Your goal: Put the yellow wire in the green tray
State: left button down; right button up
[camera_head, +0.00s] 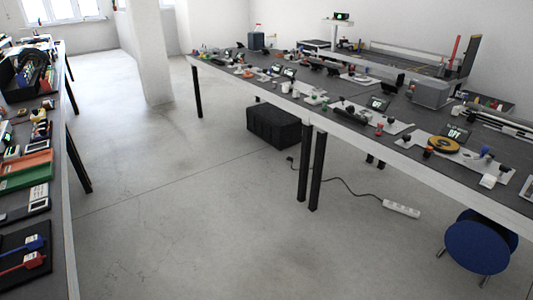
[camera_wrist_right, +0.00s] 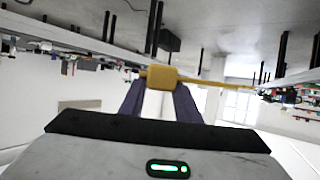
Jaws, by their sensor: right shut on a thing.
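The yellow wire (camera_wrist_right: 163,76) shows in the right wrist view as a blocky yellow plug with a thin yellow length running out to the right. My right gripper (camera_wrist_right: 160,88) is shut on the plug, with its dark fingers below and beside it, and holds it in the air. The green tray (camera_head: 25,175) lies on the left table in the head view, just in front of an orange tray. It is partly cut off by the picture's left edge. Neither gripper shows in the head view, and my left gripper is in no view.
The left table (camera_head: 70,250) carries an orange tray (camera_head: 27,162), a black bin (camera_head: 28,75) and blue and red tools (camera_head: 25,253). A long cluttered table (camera_head: 340,117) stands to the right, with a black box (camera_head: 274,125) and power strip (camera_head: 401,208) on the floor. The floor between is clear.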

aim_at(25, 179)
jog(key=i, duration=2.7)
jog(key=u, duration=3.55)
jog(key=i, duration=0.5)
jog(key=z, duration=0.1)
